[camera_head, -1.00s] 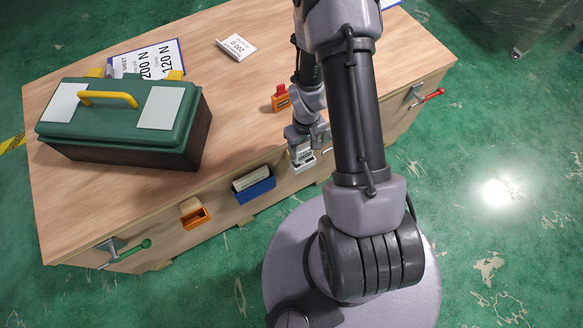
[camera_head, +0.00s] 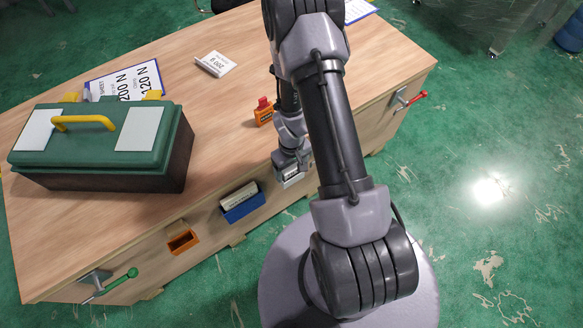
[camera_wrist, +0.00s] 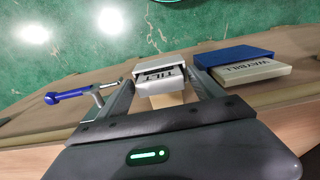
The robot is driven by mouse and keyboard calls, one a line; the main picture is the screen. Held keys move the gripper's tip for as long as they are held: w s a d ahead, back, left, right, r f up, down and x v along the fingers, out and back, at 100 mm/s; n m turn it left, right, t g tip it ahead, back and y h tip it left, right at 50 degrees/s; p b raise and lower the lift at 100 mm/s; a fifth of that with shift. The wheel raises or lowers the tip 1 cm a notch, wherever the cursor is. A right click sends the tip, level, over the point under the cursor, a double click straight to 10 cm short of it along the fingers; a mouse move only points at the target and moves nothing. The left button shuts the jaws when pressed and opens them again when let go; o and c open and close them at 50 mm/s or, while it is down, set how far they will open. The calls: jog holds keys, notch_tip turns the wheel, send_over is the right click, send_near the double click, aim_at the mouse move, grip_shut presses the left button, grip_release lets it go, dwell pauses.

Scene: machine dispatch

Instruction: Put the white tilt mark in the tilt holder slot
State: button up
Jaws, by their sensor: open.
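The white tilt mark (camera_wrist: 168,79), lettered TILT, sits in the mouth of the pale tilt holder (camera_wrist: 158,62) in the wrist view; how deep it sits I cannot tell. The holder is on the bench's front side, and a little of it shows below my gripper in the head view (camera_head: 291,181). My gripper (camera_wrist: 164,84) is open, with one finger on each side of the mark. I cannot tell whether either finger touches it. In the head view my wrist hides most of the mark.
A blue holder (camera_head: 242,209) with a white waybill card (camera_head: 238,194) is just left of my gripper. Further left are an orange holder (camera_head: 183,240) and a green-handled clamp (camera_head: 110,285). A green toolbox (camera_head: 100,145) and an orange-red block (camera_head: 264,113) stand on the bench.

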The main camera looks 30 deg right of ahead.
notch_tip(320, 180, up, 12)
jog(key=p, duration=0.6)
notch_tip(320, 180, up, 8)
jog(key=f+t, duration=0.1)
send_over(291, 169)
jog(key=w+a, duration=0.1)
jog(key=w, duration=0.1)
jog(key=a+r+m+t, duration=0.1)
jog(key=a+r, duration=0.1)
jog(key=r, duration=0.5)
jog(key=a+r+m+t, duration=0.1)
jog(key=a+r, duration=0.2)
jog(key=r, duration=0.4)
jog(key=s+a+r+m+t+y, duration=0.1)
jog(key=s+a+r, duration=0.3)
jog(key=s+r, duration=0.2)
jog(key=s+a+r+m+t+y, duration=0.1)
jog(key=s+a+r, duration=0.3)
jog(key=s+r, duration=0.3)
notch_tip(291, 169, up, 2)
jog(key=shift+a+r+m+t, duration=0.1)
jog(key=shift+a+m+t, duration=0.15)
jog(key=shift+m+t, duration=0.15)
jog(key=shift+s, duration=0.15)
